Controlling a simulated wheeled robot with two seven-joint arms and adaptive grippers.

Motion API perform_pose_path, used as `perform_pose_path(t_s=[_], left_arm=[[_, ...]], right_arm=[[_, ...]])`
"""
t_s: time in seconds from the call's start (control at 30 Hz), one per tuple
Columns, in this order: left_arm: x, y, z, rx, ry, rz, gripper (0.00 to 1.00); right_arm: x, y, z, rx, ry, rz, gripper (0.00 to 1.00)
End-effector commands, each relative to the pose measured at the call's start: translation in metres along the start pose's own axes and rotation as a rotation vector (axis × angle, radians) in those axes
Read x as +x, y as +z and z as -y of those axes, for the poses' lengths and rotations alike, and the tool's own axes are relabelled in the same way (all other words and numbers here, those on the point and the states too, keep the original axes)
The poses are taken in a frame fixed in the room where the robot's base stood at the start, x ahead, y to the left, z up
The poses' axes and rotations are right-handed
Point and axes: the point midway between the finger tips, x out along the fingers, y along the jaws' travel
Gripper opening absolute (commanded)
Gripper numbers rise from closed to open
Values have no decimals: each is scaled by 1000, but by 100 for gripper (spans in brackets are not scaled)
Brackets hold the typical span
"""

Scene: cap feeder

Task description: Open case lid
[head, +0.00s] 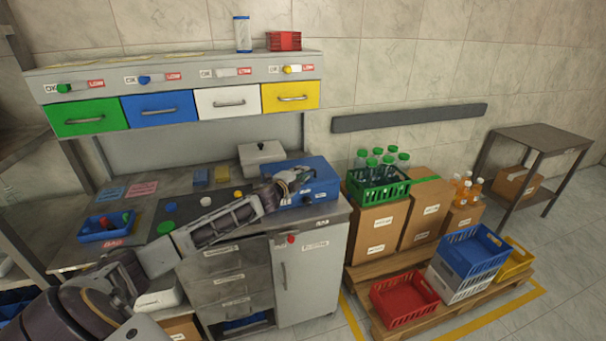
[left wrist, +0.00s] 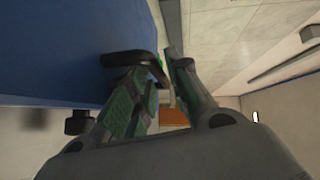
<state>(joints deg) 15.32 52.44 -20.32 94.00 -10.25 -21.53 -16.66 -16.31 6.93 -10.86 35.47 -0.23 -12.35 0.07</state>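The blue case (head: 318,184) stands on the right end of the workbench, its lid down as far as I can see. My left gripper (head: 290,180) is at the case's front, covering part of it in the head view. In the left wrist view the blue case wall (left wrist: 50,45) fills the upper left, with a black handle (left wrist: 128,58) sticking out. My left gripper (left wrist: 165,80) has its fingers apart, with a narrow gap between them. The handle's end is at the left fingertip; I cannot tell if they touch. My right gripper is out of view.
A grey box (head: 262,158) stands behind the case. A blue tray (head: 106,226) with small items is at the bench's left. Coloured drawers (head: 160,108) hang above. A green bottle crate (head: 378,190) stands on cartons at the right.

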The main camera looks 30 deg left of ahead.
Motion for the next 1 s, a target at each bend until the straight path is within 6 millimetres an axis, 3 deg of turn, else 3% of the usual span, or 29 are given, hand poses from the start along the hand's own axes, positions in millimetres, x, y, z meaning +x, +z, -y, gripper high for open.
perform_pose_path(t_s=[0.27, 0.8, 0.93, 1.0], left_arm=[[14, -1, 0, -2, -1, -2, 19], [19, -1, 0, 0, 0, -1, 19], [19, -1, 0, 0, 0, -1, 3], [19, -1, 0, 0, 0, -1, 0]], right_arm=[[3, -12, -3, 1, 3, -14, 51], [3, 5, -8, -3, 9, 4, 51], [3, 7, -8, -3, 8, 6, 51], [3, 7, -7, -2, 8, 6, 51]])
